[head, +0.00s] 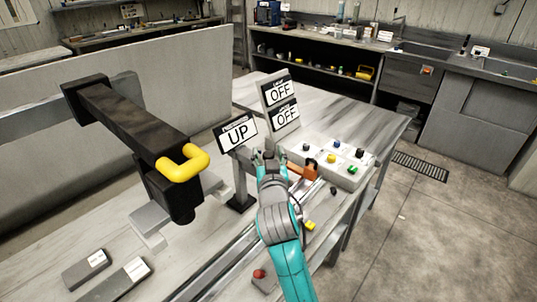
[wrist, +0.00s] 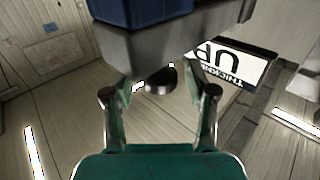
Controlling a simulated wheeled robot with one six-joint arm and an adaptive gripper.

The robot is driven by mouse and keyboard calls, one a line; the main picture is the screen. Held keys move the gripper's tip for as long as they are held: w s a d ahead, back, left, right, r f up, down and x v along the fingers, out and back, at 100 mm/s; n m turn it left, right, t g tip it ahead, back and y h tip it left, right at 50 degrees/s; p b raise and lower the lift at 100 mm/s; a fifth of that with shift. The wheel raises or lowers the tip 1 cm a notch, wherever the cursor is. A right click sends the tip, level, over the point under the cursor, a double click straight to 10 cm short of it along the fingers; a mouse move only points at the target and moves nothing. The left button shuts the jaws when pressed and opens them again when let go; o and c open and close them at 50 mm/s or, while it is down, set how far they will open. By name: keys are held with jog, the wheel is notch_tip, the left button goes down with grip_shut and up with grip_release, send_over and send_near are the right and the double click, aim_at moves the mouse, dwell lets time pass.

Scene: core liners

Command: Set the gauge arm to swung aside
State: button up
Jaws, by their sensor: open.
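A dark beam (head: 125,118) with a yellow handle (head: 182,164) stands over the bench at the left in the head view. I cannot tell if it is the gauge arm. A sign reading UP (head: 237,135) stands on a post (head: 241,182); the sign also shows upside down in the wrist view (wrist: 233,60), with a partly legible word like "thickness". My gripper (head: 266,156) is just right of this sign, open. In the wrist view its green fingers (wrist: 160,92) stand apart, with a dark round knob (wrist: 160,79) seen between them; contact cannot be told. My gripper hides what lies behind it.
Two OFF signs (head: 279,103) stand behind my gripper. A pale control box (head: 335,160) with coloured knobs is at the right, next to an orange part (head: 302,171). Rails run along the bench. A red knob (head: 259,273) is near the front. Floor at the right is clear.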

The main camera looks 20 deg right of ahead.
grip_shut()
jog(key=shift+a, duration=0.15)
jog(key=shift+s+a+f+m+h, duration=0.15)
jog(key=shift+a+m+h, duration=0.15)
jog(key=shift+h, duration=0.2)
jog(key=shift+s+a+m+g+h, duration=0.3)
jog(key=shift+m+g+h, duration=0.1)
jog(key=shift+h, duration=0.2)
